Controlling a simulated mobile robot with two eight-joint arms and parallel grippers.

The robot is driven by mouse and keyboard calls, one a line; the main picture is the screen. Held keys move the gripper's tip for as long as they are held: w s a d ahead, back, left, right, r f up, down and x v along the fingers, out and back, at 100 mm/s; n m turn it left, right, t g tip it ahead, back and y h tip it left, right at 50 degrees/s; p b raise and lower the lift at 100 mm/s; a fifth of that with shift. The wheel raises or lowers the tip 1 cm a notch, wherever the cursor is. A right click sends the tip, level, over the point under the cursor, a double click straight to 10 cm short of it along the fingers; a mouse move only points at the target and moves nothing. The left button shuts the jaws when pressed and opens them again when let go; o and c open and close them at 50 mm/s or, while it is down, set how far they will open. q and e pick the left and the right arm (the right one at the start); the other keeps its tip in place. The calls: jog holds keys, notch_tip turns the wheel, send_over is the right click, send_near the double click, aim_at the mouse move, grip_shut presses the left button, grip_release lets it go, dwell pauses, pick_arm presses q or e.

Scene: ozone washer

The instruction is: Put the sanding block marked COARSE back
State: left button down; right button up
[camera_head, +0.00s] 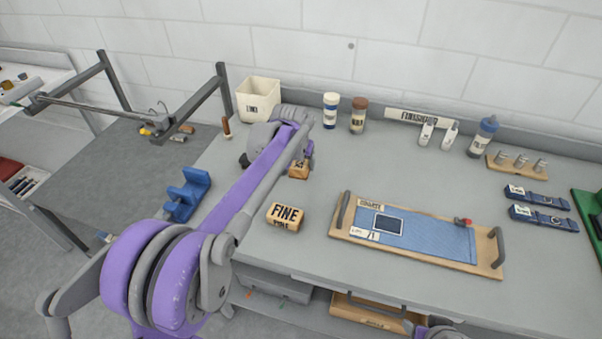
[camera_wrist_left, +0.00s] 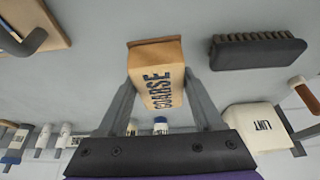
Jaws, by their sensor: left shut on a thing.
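My left gripper (camera_wrist_left: 158,90) is shut on the sanding block marked COARSE (camera_wrist_left: 157,75), a tan block with dark letters and a brown face at its far end. In the head view, the block (camera_head: 299,169) shows at the end of my left arm, over the bench, partly hidden by the arm. I cannot tell whether it touches the bench top. A second tan block marked FINE (camera_head: 286,215) sits on the bench nearer the front edge. A blue cradle-like holder (camera_head: 188,193) stands at the bench's left edge. My right gripper is not in view.
A dark brush (camera_wrist_left: 258,51) and a white LINT bin (camera_head: 258,98) are near the gripper. A wooden board with blue cloth (camera_head: 435,238) lies to the right. Bottles (camera_head: 358,115) line the back. The bench between FINE and the back bottles is mostly clear.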

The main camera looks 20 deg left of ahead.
aim_at(301, 181)
pick_arm(q)
jog(key=shift+f, duration=2)
jog(key=shift+f, duration=0.45)
jog(key=shift+c, duration=0.2)
grip_release()
jog(key=shift+r, duration=0.1)
